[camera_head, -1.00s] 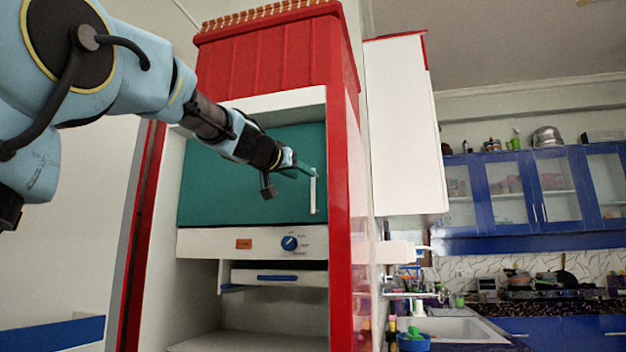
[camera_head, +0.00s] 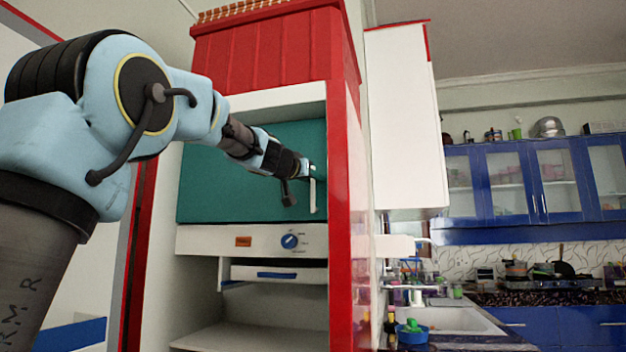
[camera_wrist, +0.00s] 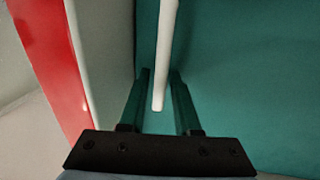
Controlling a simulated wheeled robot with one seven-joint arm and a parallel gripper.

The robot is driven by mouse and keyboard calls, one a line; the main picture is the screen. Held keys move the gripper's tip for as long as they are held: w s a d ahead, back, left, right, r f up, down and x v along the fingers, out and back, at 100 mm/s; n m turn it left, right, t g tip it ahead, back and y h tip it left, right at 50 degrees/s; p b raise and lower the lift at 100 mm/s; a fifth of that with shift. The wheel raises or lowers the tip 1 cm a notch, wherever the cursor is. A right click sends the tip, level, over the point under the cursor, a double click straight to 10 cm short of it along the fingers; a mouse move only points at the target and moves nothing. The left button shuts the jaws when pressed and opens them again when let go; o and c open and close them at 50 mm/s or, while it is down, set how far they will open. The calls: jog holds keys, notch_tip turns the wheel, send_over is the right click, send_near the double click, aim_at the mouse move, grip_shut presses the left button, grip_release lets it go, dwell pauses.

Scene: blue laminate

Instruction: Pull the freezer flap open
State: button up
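The freezer flap is a flat teal panel (camera_head: 225,190) inside the red cabinet, and it looks shut. It also fills much of the wrist view (camera_wrist: 250,60). A white upright bar handle (camera_head: 313,196) is near the flap's right edge. In the wrist view the handle (camera_wrist: 166,50) reaches down so that its end lies between my fingers. My gripper (camera_wrist: 158,78) is open, with a finger on each side of the handle and gaps on both sides. In the head view my gripper (camera_head: 312,170) is at the handle's upper part, which it partly hides.
Below the flap is a white panel with a blue dial (camera_head: 289,241), then a drawer with a blue handle (camera_head: 276,275). The red cabinet post (camera_head: 340,220) stands close to the right of the handle. A sink (camera_head: 450,320) and counter lie further right.

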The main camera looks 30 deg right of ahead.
grip_shut()
dwell(1.1)
